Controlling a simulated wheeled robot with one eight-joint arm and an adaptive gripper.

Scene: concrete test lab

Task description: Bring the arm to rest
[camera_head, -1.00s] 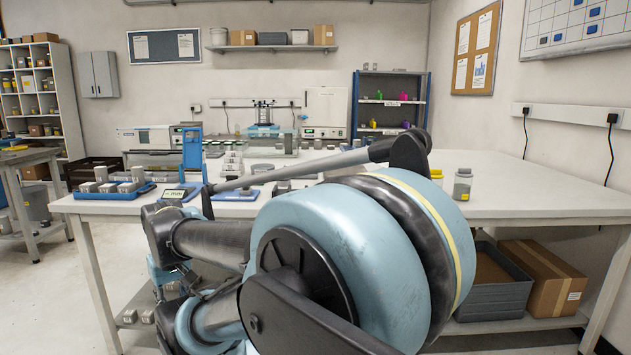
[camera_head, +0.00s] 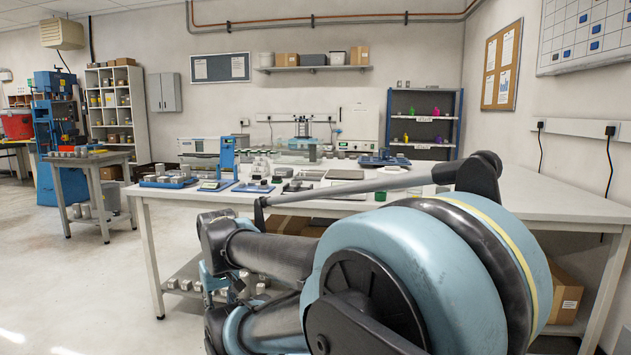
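My arm, light blue and black, is folded in the front of the view, its big round joint at the lower right. A thin grey rod runs along its top. The arm's far links reach left in front of the white worktable (camera_head: 560,197). I make out no gripper fingers; the gripper is not in view or hidden behind the arm. No object shows held. The arm covers part of the table's front and the space under it.
The table bears a blue tray of grey blocks (camera_head: 167,181), a blue stand (camera_head: 227,154) and lab devices. A side table (camera_head: 92,160) and blue machine (camera_head: 55,120) stand left. Free floor (camera_head: 70,275) lies at left front. A cardboard box (camera_head: 565,298) sits under the table.

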